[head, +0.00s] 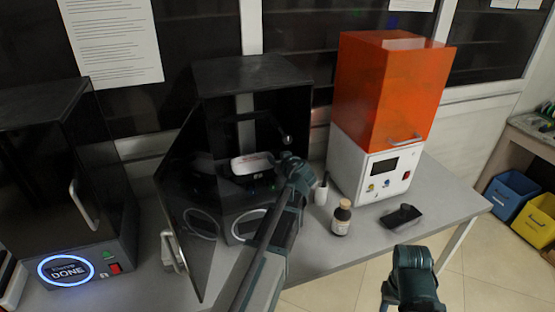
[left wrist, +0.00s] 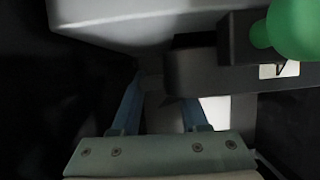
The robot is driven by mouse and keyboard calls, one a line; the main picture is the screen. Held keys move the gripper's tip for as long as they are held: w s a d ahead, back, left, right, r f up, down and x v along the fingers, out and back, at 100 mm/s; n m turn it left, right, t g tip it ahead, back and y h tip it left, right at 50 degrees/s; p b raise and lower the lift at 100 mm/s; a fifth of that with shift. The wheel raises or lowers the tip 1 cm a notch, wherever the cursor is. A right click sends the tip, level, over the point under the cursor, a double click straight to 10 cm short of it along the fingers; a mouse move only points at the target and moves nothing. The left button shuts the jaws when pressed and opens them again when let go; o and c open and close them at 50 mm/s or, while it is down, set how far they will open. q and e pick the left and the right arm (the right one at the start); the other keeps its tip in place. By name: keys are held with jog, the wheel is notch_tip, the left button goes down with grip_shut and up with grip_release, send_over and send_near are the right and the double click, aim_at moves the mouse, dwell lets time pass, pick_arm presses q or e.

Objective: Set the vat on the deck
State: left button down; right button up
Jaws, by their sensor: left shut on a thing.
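In the left wrist view, my two blue fingers (left wrist: 158,105) are around a narrow grey part, below a large pale grey body (left wrist: 140,20). My right gripper (head: 412,262) hangs in front of the table, away from the vat; its fingertips are not clear.
The printer's dark door (head: 190,200) stands open at left. A green knob (left wrist: 293,28) on a black block is close to my left fingers. A brown bottle (head: 341,218), white cup (head: 321,194), black tray (head: 401,216) and orange-hooded printer (head: 385,90) are at right.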

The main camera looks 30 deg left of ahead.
pick_arm(q)
jog(key=shift+f+b, duration=0.4)
jog(key=shift+c, duration=1.7)
grip_release()
jog(key=shift+d, duration=0.1)
jog(key=p+v, duration=0.5)
jog(key=v, duration=0.8)
jog(key=shift+s+d, duration=0.25)
jog(key=shift+s, duration=0.05)
